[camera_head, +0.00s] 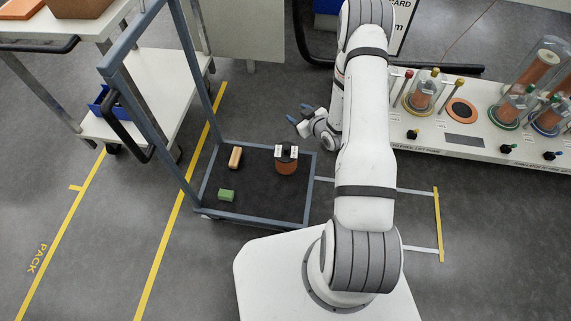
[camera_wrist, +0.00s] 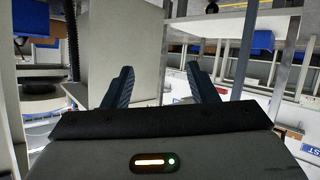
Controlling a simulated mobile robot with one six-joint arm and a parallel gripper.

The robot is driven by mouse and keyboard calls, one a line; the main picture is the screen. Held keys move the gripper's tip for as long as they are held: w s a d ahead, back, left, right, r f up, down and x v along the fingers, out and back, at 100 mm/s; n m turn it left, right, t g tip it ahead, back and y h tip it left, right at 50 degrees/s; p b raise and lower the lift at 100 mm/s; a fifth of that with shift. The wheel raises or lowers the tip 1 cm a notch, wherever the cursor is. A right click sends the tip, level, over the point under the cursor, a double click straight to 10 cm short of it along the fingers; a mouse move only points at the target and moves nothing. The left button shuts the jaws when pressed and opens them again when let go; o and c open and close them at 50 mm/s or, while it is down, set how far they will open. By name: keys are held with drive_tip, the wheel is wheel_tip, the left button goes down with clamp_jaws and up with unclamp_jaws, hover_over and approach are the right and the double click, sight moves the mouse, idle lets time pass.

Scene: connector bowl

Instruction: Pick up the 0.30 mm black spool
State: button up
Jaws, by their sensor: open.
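I cannot tell for sure which thing is the 0.30 mm black spool, as the labels are too small to read. A copper-brown round item with a black top part and white labels (camera_head: 286,166) stands on the cart's dark deck. Several copper-coloured spools, some under clear covers (camera_head: 421,97), stand on the white bench at the right. My gripper (camera_head: 300,113) is open and empty, above and beyond the far edge of the deck, apart from all of these. The wrist view shows its two blue fingers spread (camera_wrist: 158,70) with nothing between them and no spool in sight.
The cart (camera_head: 255,189) has a tall blue-grey frame at its left; an orange block (camera_head: 235,157) and a green block (camera_head: 227,195) lie on its deck. The white bench (camera_head: 440,140) carries small dark knobs along its front. A white shelf trolley (camera_head: 150,75) stands at the left.

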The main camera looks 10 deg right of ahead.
drive_tip(key=t+y+b, duration=0.1)
drive_tip(key=b, duration=0.2)
hover_over(289, 151)
drive_tip(key=d, duration=0.3)
drive_tip(key=f, duration=0.9)
drive_tip(key=shift+w+d+f, duration=0.1)
drive_tip(key=shift+w+d, duration=0.05)
drive_tip(key=shift+w, duration=0.15)
drive_tip(key=s+f+t, duration=0.1)
drive_tip(key=s+f, duration=0.1)
drive_tip(key=s+f+m+t+y+b, duration=0.1)
drive_tip(key=s+f, duration=0.1)
drive_tip(key=s+a+f+t+b, duration=0.1)
drive_tip(key=s+f, duration=0.1)
drive_tip(key=shift+a+f+m, duration=0.1)
drive_tip(key=shift+f+m, duration=0.1)
drive_tip(key=shift+m, duration=0.2)
drive_tip(key=b+x, duration=0.1)
drive_tip(key=x, duration=0.4)
drive_tip(key=b+x, duration=0.1)
drive_tip(key=x, duration=0.1)
drive_tip(key=shift+w+a+f+b, duration=0.15)
drive_tip(key=shift+w+f+b, duration=0.1)
drive_tip(key=shift+b, duration=0.1)
drive_tip(key=shift+c, duration=0.3)
clamp_jaws()
drive_tip(key=shift+r, duration=0.1)
